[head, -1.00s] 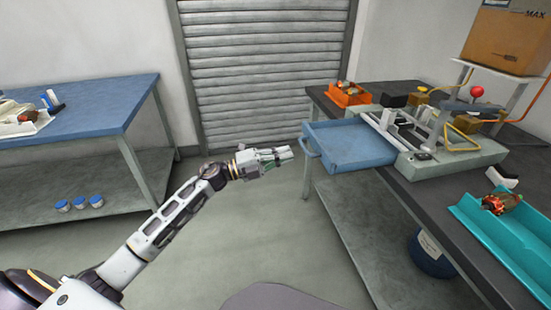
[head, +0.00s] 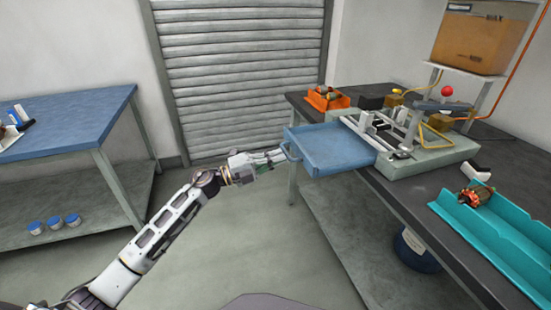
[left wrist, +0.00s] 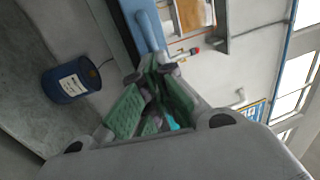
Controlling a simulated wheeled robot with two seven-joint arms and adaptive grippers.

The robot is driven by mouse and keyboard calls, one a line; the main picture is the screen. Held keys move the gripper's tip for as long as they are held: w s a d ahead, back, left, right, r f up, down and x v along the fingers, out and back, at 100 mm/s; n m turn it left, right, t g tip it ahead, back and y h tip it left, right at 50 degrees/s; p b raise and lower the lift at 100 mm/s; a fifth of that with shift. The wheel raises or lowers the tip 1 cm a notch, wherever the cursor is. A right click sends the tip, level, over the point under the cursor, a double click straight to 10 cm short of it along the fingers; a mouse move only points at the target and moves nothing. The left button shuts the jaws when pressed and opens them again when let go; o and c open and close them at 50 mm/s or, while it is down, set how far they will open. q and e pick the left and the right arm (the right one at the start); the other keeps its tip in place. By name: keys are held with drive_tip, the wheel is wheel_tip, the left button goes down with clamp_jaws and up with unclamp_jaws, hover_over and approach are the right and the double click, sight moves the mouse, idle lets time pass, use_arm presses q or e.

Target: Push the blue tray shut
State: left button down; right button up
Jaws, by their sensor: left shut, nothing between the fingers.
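The blue tray (head: 335,150) sticks out to the left from the winding machine (head: 408,140) on the dark workbench and overhangs the bench's left edge. Its handle (head: 290,151) is on its left end. My left gripper (head: 280,156) is shut and empty, with its fingertips right at the handle. In the left wrist view the shut green-padded fingers (left wrist: 155,80) lie close to the blue handle (left wrist: 150,30); I cannot tell whether they touch it. My right gripper is not in view.
A teal trough (head: 480,230) with a copper-wound armature (head: 475,196) lies at the right of the bench. An orange bin (head: 325,99) stands at the back. A blue-topped table (head: 65,120) is at the left. Open floor lies between. A blue drum (head: 415,250) stands under the bench.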

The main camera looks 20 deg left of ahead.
sight(332, 149)
use_arm(q)
drive_tip(key=f+p+x, duration=0.1)
drive_tip(key=x, duration=0.5)
drive_tip(key=f+p+x, duration=0.1)
drive_tip(key=x, duration=0.5)
drive_tip(key=f+p+x, duration=0.1)
drive_tip(key=x, duration=0.5)
drive_tip(key=shift+w+d+f, duration=0.15)
drive_tip(key=shift+w+d, duration=0.1)
drive_tip(key=shift+d, duration=0.05)
drive_tip(key=shift+w+d, duration=0.35)
drive_tip(key=shift+d, duration=0.25)
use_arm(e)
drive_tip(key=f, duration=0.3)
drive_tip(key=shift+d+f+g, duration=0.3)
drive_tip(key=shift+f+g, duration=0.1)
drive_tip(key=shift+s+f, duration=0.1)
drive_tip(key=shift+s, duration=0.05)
